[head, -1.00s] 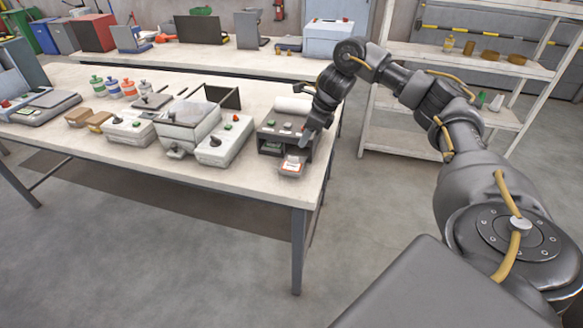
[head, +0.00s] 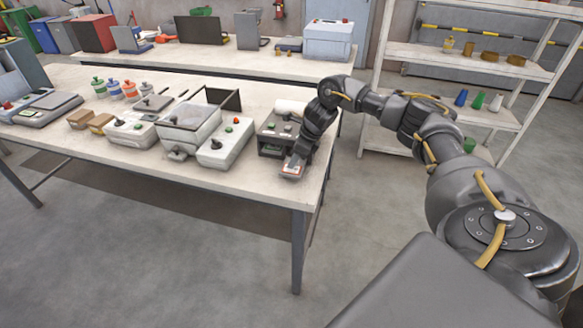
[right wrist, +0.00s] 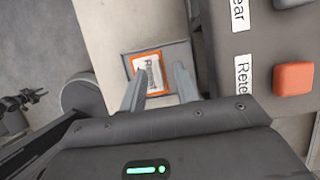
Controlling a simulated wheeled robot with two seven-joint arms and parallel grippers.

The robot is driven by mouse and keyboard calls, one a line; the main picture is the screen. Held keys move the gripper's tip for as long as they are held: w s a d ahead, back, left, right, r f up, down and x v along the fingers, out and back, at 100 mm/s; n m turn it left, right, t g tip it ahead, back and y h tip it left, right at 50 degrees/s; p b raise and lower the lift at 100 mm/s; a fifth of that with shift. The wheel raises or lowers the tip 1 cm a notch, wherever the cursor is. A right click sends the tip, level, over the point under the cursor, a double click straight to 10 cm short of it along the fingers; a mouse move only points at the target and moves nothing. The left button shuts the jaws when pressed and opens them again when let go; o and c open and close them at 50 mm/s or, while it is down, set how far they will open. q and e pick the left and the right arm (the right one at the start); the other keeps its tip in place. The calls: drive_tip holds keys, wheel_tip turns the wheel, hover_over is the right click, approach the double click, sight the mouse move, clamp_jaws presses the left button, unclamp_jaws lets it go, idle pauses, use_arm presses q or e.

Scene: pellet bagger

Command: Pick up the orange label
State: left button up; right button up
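The orange label (right wrist: 152,73) is a small white card with an orange border and dark print. It lies on a grey square plate (right wrist: 183,50) in front of the dark label printer (head: 272,137). In the head view the label (head: 292,170) shows just below my right gripper, partly covered. My right gripper (right wrist: 160,80) is open, with its two fingers apart and pointing at the label. In the right wrist view one fingertip overlaps the label's near edge; whether it touches cannot be told. My left gripper is not in view.
The printer's front, with an orange button (right wrist: 295,78), stands close to the right of the fingers in the right wrist view. A grey machine (head: 225,143) stands left of the printer. The table's front edge (head: 250,196) is near. A shelf rack (head: 480,112) stands to the right.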

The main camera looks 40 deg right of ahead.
clamp_jaws()
drive_tip(key=shift+r, duration=0.15)
